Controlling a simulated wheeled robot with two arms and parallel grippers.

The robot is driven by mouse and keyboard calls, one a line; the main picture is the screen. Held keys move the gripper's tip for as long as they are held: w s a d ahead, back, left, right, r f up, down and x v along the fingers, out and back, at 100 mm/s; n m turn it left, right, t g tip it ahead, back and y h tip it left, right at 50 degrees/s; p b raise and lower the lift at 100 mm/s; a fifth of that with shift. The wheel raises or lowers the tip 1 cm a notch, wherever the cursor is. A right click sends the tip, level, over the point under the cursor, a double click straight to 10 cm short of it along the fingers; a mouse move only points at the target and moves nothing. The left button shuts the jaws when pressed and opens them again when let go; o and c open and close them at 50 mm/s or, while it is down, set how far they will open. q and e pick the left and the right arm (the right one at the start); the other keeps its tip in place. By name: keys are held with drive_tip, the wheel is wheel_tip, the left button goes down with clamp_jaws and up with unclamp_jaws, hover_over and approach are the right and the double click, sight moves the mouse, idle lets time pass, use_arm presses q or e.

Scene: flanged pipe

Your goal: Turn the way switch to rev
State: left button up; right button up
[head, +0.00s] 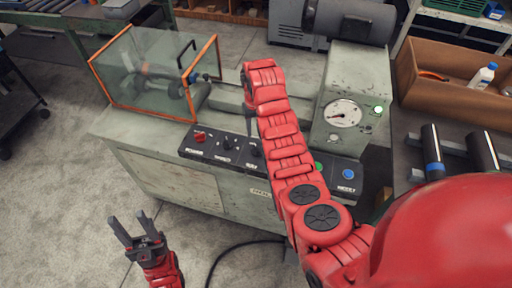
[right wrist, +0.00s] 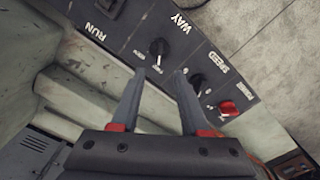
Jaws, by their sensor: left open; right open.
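My left gripper (head: 127,217) is open and empty above the floor, left of the machine.
The speed knob (right wrist: 197,82) is close to one right fingertip, and a red power switch (right wrist: 228,107) lies beyond it. A clear guard box with an orange frame (head: 150,75) stands behind the panel. A gauge (head: 342,114) and green lamp (head: 378,109) are at right.

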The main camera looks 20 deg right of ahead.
sight(256, 146)
drive_tip(key=shift+f+p, duration=0.7)
drive_tip(key=shift+f, duration=0.2)
wheel_tip(256, 146, down, 5)
drive_tip(key=shift+f+p, duration=0.1)
drive_tip(key=shift+p, duration=0.45)
drive_tip(key=shift+d+f, duration=0.1)
drive_tip(key=shift+f, duration=1)
clamp_jaws()
